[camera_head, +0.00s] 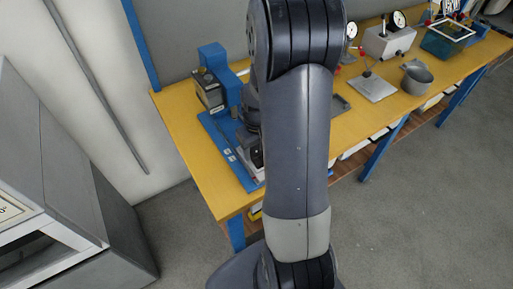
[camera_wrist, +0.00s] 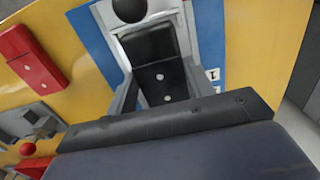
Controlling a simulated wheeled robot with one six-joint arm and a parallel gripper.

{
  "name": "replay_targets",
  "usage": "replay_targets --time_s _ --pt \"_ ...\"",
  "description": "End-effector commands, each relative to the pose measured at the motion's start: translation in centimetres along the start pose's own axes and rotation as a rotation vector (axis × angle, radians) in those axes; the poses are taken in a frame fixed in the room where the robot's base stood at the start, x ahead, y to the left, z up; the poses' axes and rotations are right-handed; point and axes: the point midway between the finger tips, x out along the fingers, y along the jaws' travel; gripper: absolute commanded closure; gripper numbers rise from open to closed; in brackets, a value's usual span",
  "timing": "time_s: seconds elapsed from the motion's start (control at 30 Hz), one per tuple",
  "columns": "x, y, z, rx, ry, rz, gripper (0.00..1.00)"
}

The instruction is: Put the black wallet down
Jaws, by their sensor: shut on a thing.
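A black thing that I take for the black wallet (camera_wrist: 153,47) shows in the wrist view, with a darker upper face and a lower face bearing two pale dots. My gripper (camera_wrist: 160,78) is shut on it, with grey fingers on its left and right sides. It is over the pale grey part of a blue-based machine; whether it touches that part I cannot tell. In the head view my arm hides most of the gripper and the wallet, beside the blue machine (camera_head: 222,135) at the near end of the yellow bench (camera_head: 185,135).
In the wrist view a red block (camera_wrist: 31,60) lies left on the yellow top, with a grey fixture (camera_wrist: 30,122) below it. A grey cabinet (camera_head: 115,225) stands left.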

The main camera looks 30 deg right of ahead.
Motion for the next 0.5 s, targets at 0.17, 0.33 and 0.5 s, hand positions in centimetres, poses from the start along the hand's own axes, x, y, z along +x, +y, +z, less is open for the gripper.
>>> replay_targets --time_s 0.17,0.33,0.5 --pt "0.08 0.0 0.0 0.0 0.0 0.0 0.72" --pt "0.27 0.0 0.0 0.0 0.0 0.0 0.44" --pt "0.27 0.0 0.01 0.0 0.0 0.0 0.3"
